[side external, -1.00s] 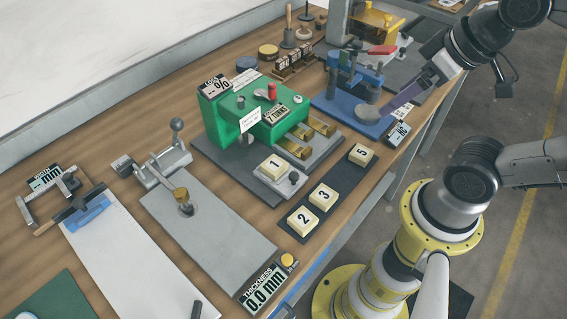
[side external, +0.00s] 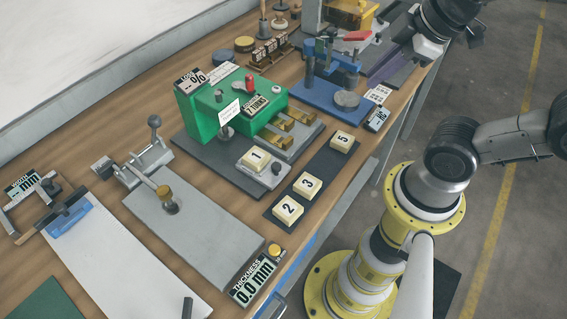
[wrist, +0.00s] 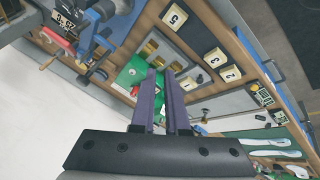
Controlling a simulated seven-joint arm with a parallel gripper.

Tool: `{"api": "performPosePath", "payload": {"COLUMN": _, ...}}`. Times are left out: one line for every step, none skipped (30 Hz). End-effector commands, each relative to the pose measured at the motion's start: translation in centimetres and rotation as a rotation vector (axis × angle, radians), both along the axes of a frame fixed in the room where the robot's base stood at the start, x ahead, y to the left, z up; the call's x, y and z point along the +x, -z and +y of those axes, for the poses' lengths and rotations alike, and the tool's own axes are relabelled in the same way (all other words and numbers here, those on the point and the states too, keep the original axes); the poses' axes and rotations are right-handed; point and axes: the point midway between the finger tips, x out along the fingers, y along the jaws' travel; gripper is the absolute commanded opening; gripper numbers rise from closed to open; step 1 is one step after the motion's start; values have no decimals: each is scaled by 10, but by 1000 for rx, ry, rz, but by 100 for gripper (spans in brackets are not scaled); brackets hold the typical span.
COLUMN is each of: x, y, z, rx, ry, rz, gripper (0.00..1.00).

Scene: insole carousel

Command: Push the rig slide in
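The green rig (side external: 215,110) stands mid-bench on a dark base, with a red knob on top and a "7 TURNS" label.
Blocks 2, 3 and 5 lie on a dark strip (side external: 272,215) along the front edge. A blue press (side external: 322,95) stands right of the rig. A grey plate with a post (side external: 200,240) and a thickness display (side external: 254,278) lie at left. Several wooden-handled tools stand behind.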

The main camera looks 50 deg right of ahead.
Motion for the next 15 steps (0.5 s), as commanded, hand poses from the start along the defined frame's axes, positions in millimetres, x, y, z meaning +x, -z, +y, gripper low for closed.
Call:
{"api": "performPosePath", "payload": {"x": 4, "y": 0, "z": 2, "rx": -66, "ry": -124, "rz": 17, "gripper": 1}}
{"api": "performPosePath", "payload": {"x": 6, "y": 0, "z": 3, "rx": -108, "ry": -206, "rz": 27, "gripper": 0}}
{"api": "performPosePath", "payload": {"x": 10, "y": 0, "z": 5, "rx": -162, "ry": -317, "rz": 40, "gripper": 0}}
{"api": "performPosePath", "payload": {"x": 12, "y": 0, "z": 8, "rx": -202, "ry": -403, "rz": 51, "gripper": 0}}
{"api": "performPosePath", "payload": {"x": 15, "y": 1, "z": 11, "rx": -243, "ry": -492, "rz": 62, "gripper": 0}}
{"api": "performPosePath", "payload": {"x": 19, "y": 2, "z": 15, "rx": -298, "ry": -613, "rz": 77, "gripper": 0}}
{"api": "performPosePath", "payload": {"x": 22, "y": 2, "z": 19, "rx": -338, "ry": -707, "rz": 86, "gripper": 0}}
{"api": "performPosePath", "payload": {"x": 25, "y": 3, "z": 24, "rx": -379, "ry": -805, "rz": 98, "gripper": 0}}
{"api": "performPosePath", "payload": {"x": 29, "y": 5, "z": 30, "rx": -433, "ry": -938, "rz": 112, "gripper": 0}}
{"api": "performPosePath", "payload": {"x": 32, "y": 6, "z": 36, "rx": -472, "ry": -1040, "rz": 122, "gripper": 0}}
{"api": "performPosePath", "payload": {"x": 34, "y": 8, "z": 43, "rx": -513, "ry": -1145, "rz": 131, "gripper": 0}}
{"api": "performPosePath", "payload": {"x": 38, "y": 11, "z": 53, "rx": -567, "ry": -1293, "rz": 143, "gripper": 0}}
{"api": "performPosePath", "payload": {"x": 40, "y": 14, "z": 62, "rx": -608, "ry": -1407, "rz": 153, "gripper": 0}}
{"api": "performPosePath", "payload": {"x": 42, "y": 16, "z": 72, "rx": -649, "ry": -1520, "rz": 160, "gripper": 0}}
{"api": "performPosePath", "payload": {"x": 44, "y": 20, "z": 84, "rx": -695, "ry": -1660, "rz": 169, "gripper": 0}}
